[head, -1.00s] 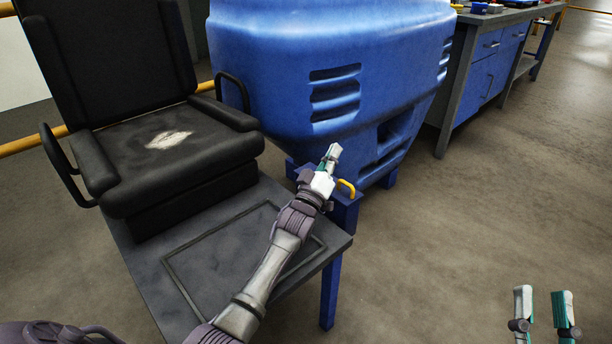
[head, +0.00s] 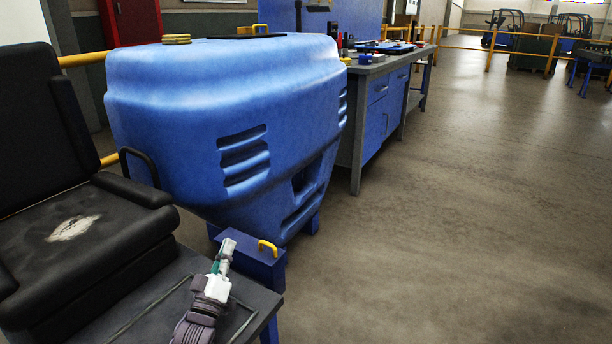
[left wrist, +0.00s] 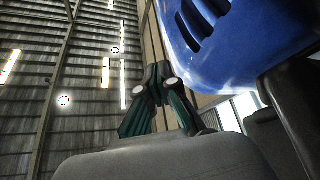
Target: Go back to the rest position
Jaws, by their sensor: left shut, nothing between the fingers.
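My left gripper (head: 226,250) is low in the head view, above the grey platform that holds the seat. Its fingers are together with nothing between them. In the left wrist view the fingers (left wrist: 157,75) meet at their tips against the ceiling. The big blue counterweight (head: 200,110) stands just behind it; the gripper looks apart from it. The counterweight also shows at the upper right of the left wrist view (left wrist: 235,35). My right gripper is outside both views.
A worn black seat (head: 110,225) stands at the left on the grey platform (head: 262,300). A blue post with a yellow handle (head: 267,246) is close to my left gripper. A workbench (head: 375,110) stands behind the counterweight. The floor at the right (head: 450,220) is clear.

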